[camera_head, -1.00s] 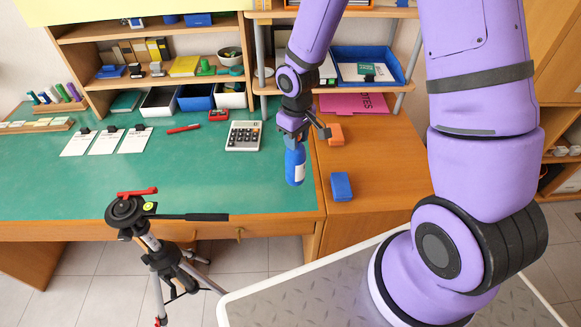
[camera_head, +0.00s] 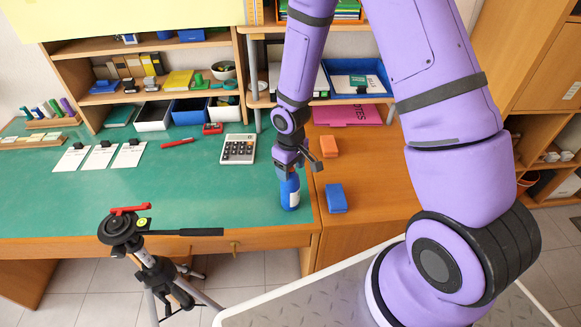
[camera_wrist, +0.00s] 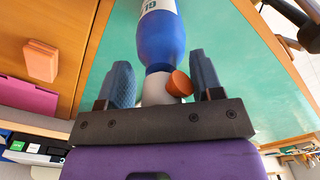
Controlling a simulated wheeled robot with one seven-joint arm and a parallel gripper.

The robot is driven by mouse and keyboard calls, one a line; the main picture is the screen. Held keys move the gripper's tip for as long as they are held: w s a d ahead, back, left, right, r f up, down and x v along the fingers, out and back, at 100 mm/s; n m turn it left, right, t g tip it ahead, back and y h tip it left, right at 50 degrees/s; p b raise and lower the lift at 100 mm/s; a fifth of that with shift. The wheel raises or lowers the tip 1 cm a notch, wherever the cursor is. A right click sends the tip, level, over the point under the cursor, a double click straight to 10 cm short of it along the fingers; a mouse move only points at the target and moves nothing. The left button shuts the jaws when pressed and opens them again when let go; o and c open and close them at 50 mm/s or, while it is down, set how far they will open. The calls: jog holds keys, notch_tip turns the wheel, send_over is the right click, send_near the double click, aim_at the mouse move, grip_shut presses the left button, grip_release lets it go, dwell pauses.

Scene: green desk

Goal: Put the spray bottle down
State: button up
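The blue spray bottle (camera_head: 289,193) stands upright on the green desk (camera_head: 200,200), near its right end by the wooden side surface. In the wrist view, its blue body with a white label (camera_wrist: 160,35) extends away from me. Its white neck and orange nozzle lie between my fingers. My gripper (camera_head: 288,167) is above the bottle with its fingers around the neck. In the wrist view, my gripper (camera_wrist: 162,80) is open, with gaps between the fingers and the neck. The bottle's top is partly hidden by the gripper in the head view.
A calculator (camera_head: 238,149) lies left of the bottle. A blue block (camera_head: 336,198) and an orange block (camera_head: 328,146) lie on the wooden surface to the right. A tripod (camera_head: 125,228) stands before the desk. The desk's middle is clear.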

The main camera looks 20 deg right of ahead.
jog(key=shift+r, duration=0.15)
notch_tip(320, 180, up, 12)
jog(key=shift+d+r, duration=0.1)
jog(key=s+d+r+m+t, duration=0.15)
jog(key=s+r, duration=0.25)
jog(key=r, duration=0.5)
jog(key=s+d+r+m+t, duration=0.1)
jog(key=s+d+r, duration=0.25)
jog(key=r, duration=0.55)
jog(key=s+d+r+m+t, duration=0.1)
jog(key=s+r, duration=0.4)
jog(key=s, duration=0.2)
jog(key=s+d+r+m+t, duration=0.1)
jog(key=s+r, duration=0.3)
jog(key=s, duration=0.4)
jog(key=shift+r+m+t, duration=0.35)
jog(key=shift+r+m, duration=0.05)
jog(key=shift+m, duration=0.05)
